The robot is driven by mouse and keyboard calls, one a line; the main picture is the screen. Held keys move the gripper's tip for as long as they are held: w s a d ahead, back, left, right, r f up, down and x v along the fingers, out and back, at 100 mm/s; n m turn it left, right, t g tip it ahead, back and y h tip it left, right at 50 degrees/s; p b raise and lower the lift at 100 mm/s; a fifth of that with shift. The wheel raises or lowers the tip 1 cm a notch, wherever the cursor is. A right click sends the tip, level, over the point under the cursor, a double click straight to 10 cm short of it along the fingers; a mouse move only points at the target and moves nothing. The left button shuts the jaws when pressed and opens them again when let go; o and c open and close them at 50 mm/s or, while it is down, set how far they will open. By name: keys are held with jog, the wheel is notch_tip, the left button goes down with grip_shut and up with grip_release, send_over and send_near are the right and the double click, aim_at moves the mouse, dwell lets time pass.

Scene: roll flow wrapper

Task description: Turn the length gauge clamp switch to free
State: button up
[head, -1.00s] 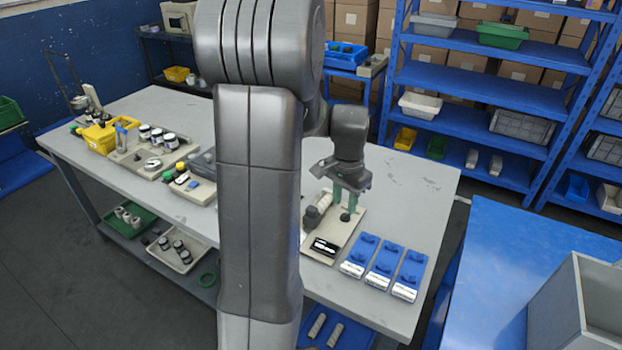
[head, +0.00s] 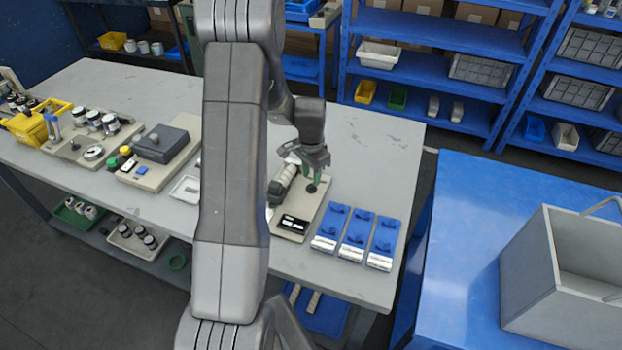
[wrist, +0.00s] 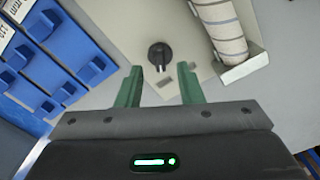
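The clamp switch (wrist: 159,55) is a small round black knob with a pointer tab on a beige base plate (wrist: 135,30). Its tab points toward the lower part of the wrist view, near small grey marks (wrist: 166,81) that I cannot read. In the head view the knob (head: 311,187) is partly covered by my gripper. My gripper (wrist: 160,90) has its two green fingers apart with nothing between them, and the knob shows just beyond the fingertips. In the head view my gripper (head: 316,178) hangs close above the knob. A ribbed pale cylinder (wrist: 227,30) lies beside the knob.
Three blue holders with white labels (head: 355,240) stand right of the plate. A black display (head: 293,223) is at the plate's front. A grey bin (head: 530,295) stands on a blue surface at right. The table behind my gripper is clear (head: 370,135).

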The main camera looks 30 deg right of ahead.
aim_at(311, 184)
jog(key=shift+f, duration=1.7)
grip_shut()
